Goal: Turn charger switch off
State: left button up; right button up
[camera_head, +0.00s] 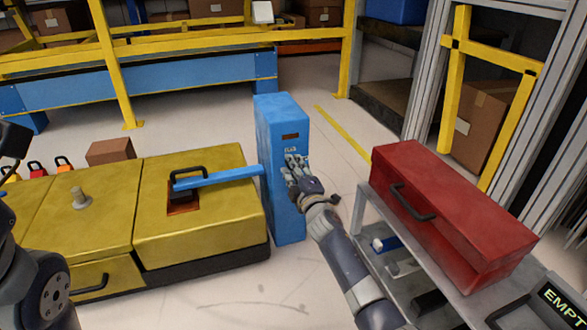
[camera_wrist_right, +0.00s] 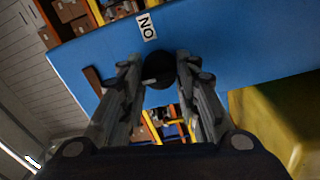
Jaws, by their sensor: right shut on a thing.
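The blue charger (camera_head: 281,115) stands upright on the floor in the middle of the head view, and its blue face (camera_wrist_right: 230,55) fills much of the right wrist view. A dark round switch knob (camera_wrist_right: 158,70) sits on this face near a white label (camera_wrist_right: 147,26) that reads ON, upside down here. My right gripper (camera_head: 293,166) is at the charger's face. In the wrist view its fingers (camera_wrist_right: 160,80) are closed around the knob, one on each side. The knob is hidden behind the gripper in the head view. My left arm shows at the left edge, its gripper not in view.
A blue bar (camera_head: 218,178) joins the charger to a yellow vehicle (camera_head: 205,235) at the left. A red toolbox (camera_head: 445,210) sits on a grey cart (camera_head: 360,215) at the right, close to my right arm. Yellow rails (camera_head: 185,38) stand behind.

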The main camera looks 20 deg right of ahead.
jog(key=o, duration=1.1)
jog(key=shift+c, duration=0.2)
jog(key=s, duration=1.2)
jog(key=shift+d+f, duration=0.2)
jog(key=shift+f, duration=0.15)
